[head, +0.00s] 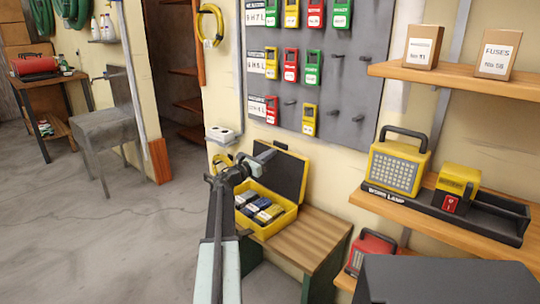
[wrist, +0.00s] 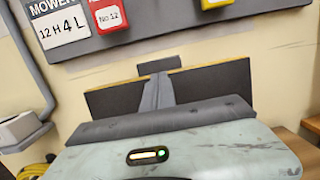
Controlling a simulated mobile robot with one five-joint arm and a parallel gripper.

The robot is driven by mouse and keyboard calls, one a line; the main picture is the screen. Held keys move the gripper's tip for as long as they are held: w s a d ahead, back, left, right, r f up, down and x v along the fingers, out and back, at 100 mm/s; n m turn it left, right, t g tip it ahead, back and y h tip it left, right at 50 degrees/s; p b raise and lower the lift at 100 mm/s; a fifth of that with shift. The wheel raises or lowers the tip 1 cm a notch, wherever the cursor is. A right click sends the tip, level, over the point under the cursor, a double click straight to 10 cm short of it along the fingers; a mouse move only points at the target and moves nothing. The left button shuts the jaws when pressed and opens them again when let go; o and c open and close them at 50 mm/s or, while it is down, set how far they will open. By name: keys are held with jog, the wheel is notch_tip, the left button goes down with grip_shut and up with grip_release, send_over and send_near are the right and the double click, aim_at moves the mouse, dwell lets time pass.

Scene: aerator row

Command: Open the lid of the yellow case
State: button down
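The yellow case (head: 272,226) sits on a small wooden-topped bench below the wall board. Its lid (head: 285,174) stands up at the back, dark inside with a yellow rim, and several blue, dark and yellow packs lie in the case. The lid's dark inner face (wrist: 215,83) spans the wrist view, with a dark tab (wrist: 155,66) at its top edge. My gripper (head: 264,159) is above the case, in front of the lid's left part. Its fingers (wrist: 158,93) look together, with nothing seen between them. Whether they touch the lid cannot be told.
A grey board (head: 345,70) with several red, green and yellow tags hangs above the case. Wooden shelves stand at right, with a yellow lamp (head: 397,167) on one. A white wall box (head: 222,135) is just left of the case.

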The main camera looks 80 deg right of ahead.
jog(key=shift+w+a+f+b, duration=0.1)
jog(key=shift+a+f+b, duration=0.05)
jog(key=shift+f+b, duration=1)
jog(key=shift+w+a+f+b, duration=0.1)
jog(key=shift+f+b, duration=0.95)
jog(key=shift+f, duration=0.05)
jog(key=w+a+r+p, duration=0.1)
jog(key=w+a, duration=0.5)
jog(key=a, duration=0.2)
jog(key=shift+w+a, duration=0.3)
jog(key=shift+a, duration=0.1)
